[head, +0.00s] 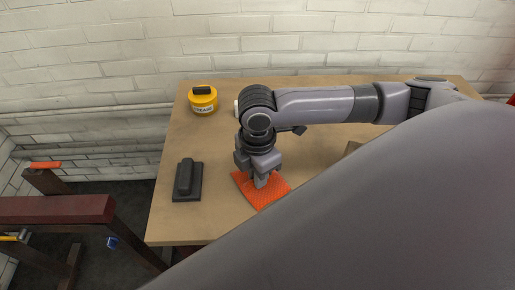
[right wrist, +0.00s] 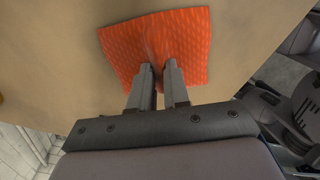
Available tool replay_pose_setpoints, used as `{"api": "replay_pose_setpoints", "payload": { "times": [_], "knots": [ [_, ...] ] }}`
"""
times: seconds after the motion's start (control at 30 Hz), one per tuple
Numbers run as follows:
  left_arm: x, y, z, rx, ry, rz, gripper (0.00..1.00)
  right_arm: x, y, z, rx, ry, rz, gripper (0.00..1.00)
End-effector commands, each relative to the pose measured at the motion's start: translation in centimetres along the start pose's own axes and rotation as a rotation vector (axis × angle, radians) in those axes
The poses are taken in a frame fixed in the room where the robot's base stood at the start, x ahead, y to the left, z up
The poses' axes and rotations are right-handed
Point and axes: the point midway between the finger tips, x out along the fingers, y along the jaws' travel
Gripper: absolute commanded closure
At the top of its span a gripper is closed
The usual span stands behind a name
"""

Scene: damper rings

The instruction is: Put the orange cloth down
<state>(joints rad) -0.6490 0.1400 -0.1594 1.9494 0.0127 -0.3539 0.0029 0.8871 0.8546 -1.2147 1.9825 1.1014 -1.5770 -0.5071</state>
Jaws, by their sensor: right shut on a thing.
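The orange cloth (head: 264,191) is at the table's front part in the head view, below my right gripper (head: 262,181). It also shows in the right wrist view (right wrist: 190,34), spread out with a pinched fold near its middle. My right gripper (right wrist: 159,72) points down and is shut on that fold. The cloth looks flat on or very close to the tabletop; I cannot tell whether all of it touches. My left gripper is not in view.
The wooden table (head: 220,213) stands against a white brick wall. A yellow grease tin (head: 203,104) is at the back left and a dark block-shaped object (head: 187,181) at the left edge. A dark red beam (head: 55,209) stands left of the table. Bare tabletop lies around the cloth.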

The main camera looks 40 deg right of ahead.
Motion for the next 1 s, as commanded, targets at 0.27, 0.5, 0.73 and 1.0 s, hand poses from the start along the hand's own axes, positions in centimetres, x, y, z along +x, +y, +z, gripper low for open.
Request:
{"api": "replay_pose_setpoints", "payload": {
  "times": [0.27, 0.5, 0.73, 1.0],
  "knots": [
    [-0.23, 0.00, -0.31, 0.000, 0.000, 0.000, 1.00, 0.37, -0.05, -0.04, -0.001, 0.001, -0.001, 0.74],
    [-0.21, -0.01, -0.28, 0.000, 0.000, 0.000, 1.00, 0.36, -0.03, -0.03, -0.001, 0.001, -0.001, 0.54],
    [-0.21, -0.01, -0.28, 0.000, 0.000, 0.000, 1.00, 0.36, -0.03, -0.02, 0.000, 0.001, -0.001, 0.54],
    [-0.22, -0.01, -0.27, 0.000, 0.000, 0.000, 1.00, 0.35, -0.03, -0.02, 0.000, 0.001, -0.001, 0.76]
  ]
}}
